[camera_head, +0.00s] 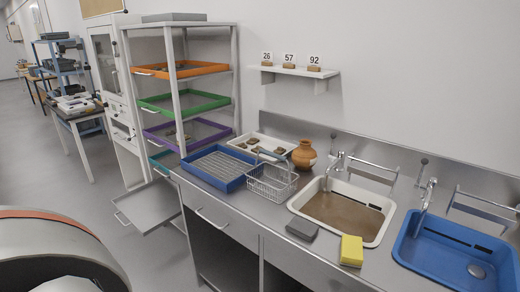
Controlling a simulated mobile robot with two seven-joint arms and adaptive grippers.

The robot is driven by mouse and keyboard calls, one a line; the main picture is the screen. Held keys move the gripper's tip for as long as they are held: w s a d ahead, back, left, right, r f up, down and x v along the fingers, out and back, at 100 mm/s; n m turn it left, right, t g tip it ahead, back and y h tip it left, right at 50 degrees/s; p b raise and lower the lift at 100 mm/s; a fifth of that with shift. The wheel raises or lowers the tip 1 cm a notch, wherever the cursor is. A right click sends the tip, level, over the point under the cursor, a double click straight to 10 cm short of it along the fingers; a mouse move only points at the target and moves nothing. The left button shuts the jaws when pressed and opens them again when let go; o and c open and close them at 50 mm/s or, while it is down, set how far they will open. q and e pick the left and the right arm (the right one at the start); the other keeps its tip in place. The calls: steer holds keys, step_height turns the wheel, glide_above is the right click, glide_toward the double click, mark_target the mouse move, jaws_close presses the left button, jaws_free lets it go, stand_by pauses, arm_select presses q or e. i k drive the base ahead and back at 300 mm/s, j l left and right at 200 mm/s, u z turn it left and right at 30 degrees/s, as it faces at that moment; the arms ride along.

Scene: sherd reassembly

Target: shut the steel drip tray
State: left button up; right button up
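The steel drip tray (150,206) is the flat grey tray low on the tall white rack (237,75), left of the counter. It is pulled out toward the front left, clear of the rack's frame. A thin bar handle (122,218) shows at its outer left edge. The bare part of the tray that I can see looks empty. Its inner right end is partly hidden by the counter corner. Neither of my grippers is in view.
Above it, the rack holds orange (180,69), green (184,103) and purple (187,135) trays, with a teal one (163,162) lower down. The steel counter (265,222) with sinks and a wire basket (272,182) stands to the right. Floor left of the tray is clear.

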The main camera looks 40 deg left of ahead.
mark_target(148, 207)
steer(key=u, duration=2.25)
steer(key=i+j+z, duration=0.1)
steer(key=z, duration=0.25)
steer(key=j+z, duration=0.35)
steer(key=i+j+z, duration=0.1)
steer(key=z, duration=0.3)
steer(key=j+z, duration=0.4)
steer(key=j, duration=1.6)
steer(key=j+z, duration=0.15)
steer(key=j, duration=0.8)
steer(key=i+j, duration=0.3)
